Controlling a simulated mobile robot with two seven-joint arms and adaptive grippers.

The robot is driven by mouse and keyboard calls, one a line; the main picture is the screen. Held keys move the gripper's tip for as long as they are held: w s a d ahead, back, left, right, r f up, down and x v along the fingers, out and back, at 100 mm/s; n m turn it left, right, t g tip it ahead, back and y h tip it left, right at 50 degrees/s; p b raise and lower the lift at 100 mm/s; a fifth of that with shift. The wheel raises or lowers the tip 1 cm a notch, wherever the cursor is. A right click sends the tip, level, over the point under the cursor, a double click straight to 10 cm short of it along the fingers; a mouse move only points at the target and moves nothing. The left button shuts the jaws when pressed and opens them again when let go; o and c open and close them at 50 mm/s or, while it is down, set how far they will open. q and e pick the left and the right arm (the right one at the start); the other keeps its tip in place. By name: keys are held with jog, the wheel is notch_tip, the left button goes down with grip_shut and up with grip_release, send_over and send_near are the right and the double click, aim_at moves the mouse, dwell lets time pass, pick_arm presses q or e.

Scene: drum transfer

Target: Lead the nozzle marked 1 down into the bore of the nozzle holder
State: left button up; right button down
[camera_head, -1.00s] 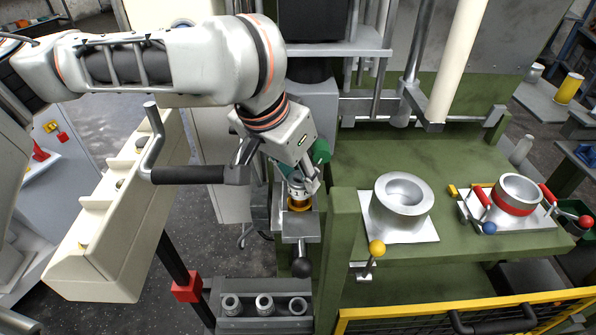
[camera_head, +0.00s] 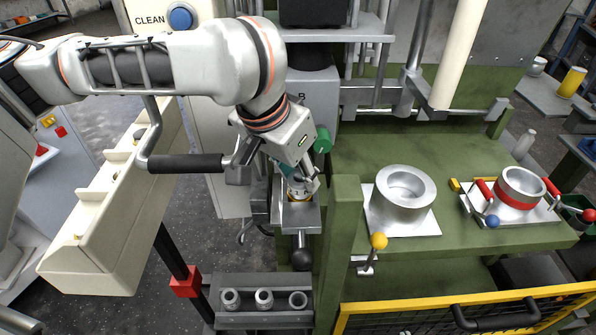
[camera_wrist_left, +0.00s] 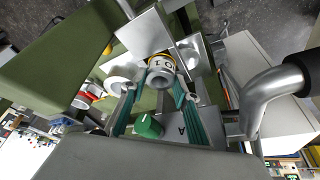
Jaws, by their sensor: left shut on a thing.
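The nozzle (camera_head: 297,190) is a small metal cylinder with dark markings, too small to read surely in the head view. It also shows in the wrist view (camera_wrist_left: 160,66), where a mark like a 1 is visible. My left gripper (camera_head: 306,183) is shut on it from above; its teal fingers (camera_wrist_left: 157,95) flank it in the wrist view. The nozzle holder (camera_head: 301,215) is a grey metal block with a yellow-gold ring, directly below the nozzle. The nozzle's lower end is at this ring; the bore is hidden, so its depth inside cannot be told. My right gripper is not in view.
A green post (camera_head: 343,240) stands close right of the holder. A black ball knob (camera_head: 302,259) juts out in front. A rack (camera_head: 250,318) with three metal sleeves sits below. A crank handle (camera_head: 187,163) lies left of the gripper.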

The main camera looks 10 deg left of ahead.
pick_arm(q)
jog(key=o, duration=1.2)
jog(key=shift+o, duration=0.2)
jog(key=shift+r, duration=0.1)
jog(key=v, duration=1.1)
jog(key=shift+s+r, duration=0.2)
jog(key=shift+r, duration=0.15)
jog(key=shift+a, duration=0.1)
jog(key=shift+s+f, duration=0.1)
